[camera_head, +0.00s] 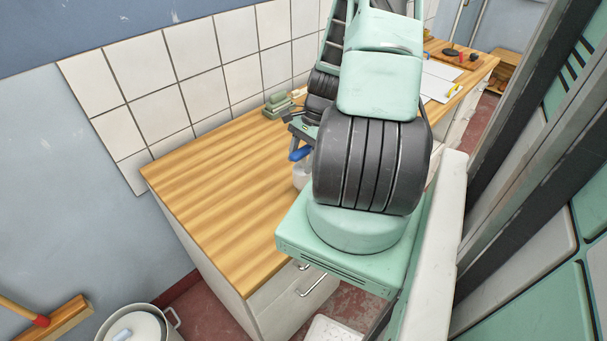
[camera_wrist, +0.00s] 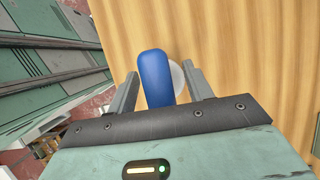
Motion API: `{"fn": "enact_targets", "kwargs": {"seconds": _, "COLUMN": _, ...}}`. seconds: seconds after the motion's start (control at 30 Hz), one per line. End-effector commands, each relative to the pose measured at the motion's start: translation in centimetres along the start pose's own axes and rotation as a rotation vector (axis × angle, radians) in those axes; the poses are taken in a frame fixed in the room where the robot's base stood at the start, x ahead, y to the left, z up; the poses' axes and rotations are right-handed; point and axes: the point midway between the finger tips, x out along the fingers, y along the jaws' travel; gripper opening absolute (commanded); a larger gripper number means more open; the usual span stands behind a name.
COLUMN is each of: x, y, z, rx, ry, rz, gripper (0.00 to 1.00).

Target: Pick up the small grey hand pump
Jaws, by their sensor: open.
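A small item with a blue top (camera_head: 299,154) and a whitish, rounded body (camera_head: 302,174) stands on the wooden worktop (camera_head: 215,140), partly hidden behind my arm. I cannot tell whether it is the hand pump, and I see nothing clearly grey that matches one. In the wrist view its blue part (camera_wrist: 155,78) shows between the two fingers of my gripper (camera_wrist: 161,82), with the pale round part (camera_wrist: 178,78) behind it. My gripper is open, with a finger on each side of the blue part. Whether they touch is unclear.
A stack of green items (camera_head: 279,104) lies by the tiled wall (camera_head: 200,70). The left worktop is clear. White sheets (camera_head: 440,80) and small tools (camera_head: 452,53) lie at its far end.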

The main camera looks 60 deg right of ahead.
Motion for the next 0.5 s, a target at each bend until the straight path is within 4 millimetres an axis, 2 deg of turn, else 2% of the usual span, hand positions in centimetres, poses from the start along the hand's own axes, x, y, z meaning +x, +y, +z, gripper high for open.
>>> {"fn": "enact_targets", "kwargs": {"seconds": 0.2, "x": 0.09, "y": -0.01, "z": -0.01, "rx": 0.000, "ry": 0.000, "rz": 0.000, "gripper": 0.51}}
{"fn": "enact_targets", "kwargs": {"seconds": 0.23, "x": 0.09, "y": -0.01, "z": -0.01, "rx": 0.000, "ry": 0.000, "rz": 0.000, "gripper": 0.48}}
{"fn": "enact_targets", "kwargs": {"seconds": 0.4, "x": 0.07, "y": -0.01, "z": -0.02, "rx": 0.000, "ry": 0.000, "rz": 0.000, "gripper": 0.01}}
{"fn": "enact_targets", "kwargs": {"seconds": 0.5, "x": 0.05, "y": -0.02, "z": -0.01, "rx": 0.000, "ry": 0.000, "rz": 0.000, "gripper": 0.00}}
